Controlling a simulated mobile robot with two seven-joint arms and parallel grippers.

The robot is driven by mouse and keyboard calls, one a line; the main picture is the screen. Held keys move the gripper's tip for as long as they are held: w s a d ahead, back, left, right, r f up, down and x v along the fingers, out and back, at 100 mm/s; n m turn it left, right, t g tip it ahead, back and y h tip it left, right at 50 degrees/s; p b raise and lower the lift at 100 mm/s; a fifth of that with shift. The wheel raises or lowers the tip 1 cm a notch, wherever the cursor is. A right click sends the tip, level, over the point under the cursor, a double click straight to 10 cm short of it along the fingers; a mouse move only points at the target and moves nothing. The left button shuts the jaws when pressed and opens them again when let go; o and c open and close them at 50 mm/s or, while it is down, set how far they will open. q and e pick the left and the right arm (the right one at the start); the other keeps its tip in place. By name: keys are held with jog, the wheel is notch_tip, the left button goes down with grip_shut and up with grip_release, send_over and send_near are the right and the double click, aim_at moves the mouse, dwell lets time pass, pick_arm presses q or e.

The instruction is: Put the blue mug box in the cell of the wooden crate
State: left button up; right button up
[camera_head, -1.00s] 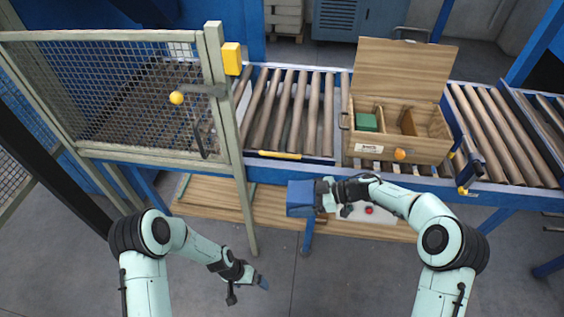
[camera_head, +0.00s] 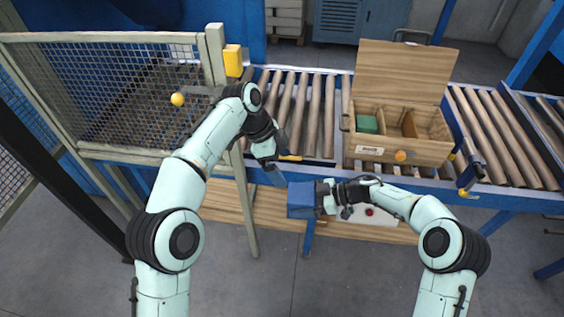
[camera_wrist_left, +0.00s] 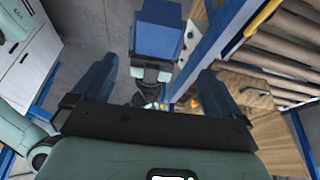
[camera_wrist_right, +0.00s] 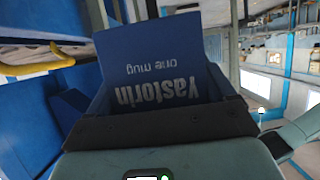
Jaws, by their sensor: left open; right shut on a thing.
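The blue mug box (camera_head: 300,197) is held in front of the conveyor by my right gripper (camera_head: 323,197), which is shut on it. In the right wrist view the box (camera_wrist_right: 165,60) fills the space between the fingers, its printed text upside down. My left gripper (camera_head: 277,177) is open and empty, just above and left of the box. The left wrist view shows the box (camera_wrist_left: 158,38) beyond its spread fingers. The wooden crate (camera_head: 425,152) stands on the conveyor, lid raised. A green box (camera_head: 367,124) sits in its left cell; the cells to the right look empty.
The roller conveyor (camera_head: 318,110) runs across behind both grippers, with a blue front rail. A mesh fence (camera_head: 120,85) with a post (camera_head: 228,110) stands close to my left arm. Wooden boards (camera_head: 215,197) lie low under the conveyor. An orange knob (camera_head: 401,156) is in front of the crate.

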aim_at(300, 193)
pick_arm(q)
jog(key=x, duration=1.1)
jog(key=shift+s+d+f, duration=0.15)
jog(key=shift+d, duration=0.2)
jog(key=c, duration=1.2)
pick_arm(e)
jog(key=o, duration=1.1)
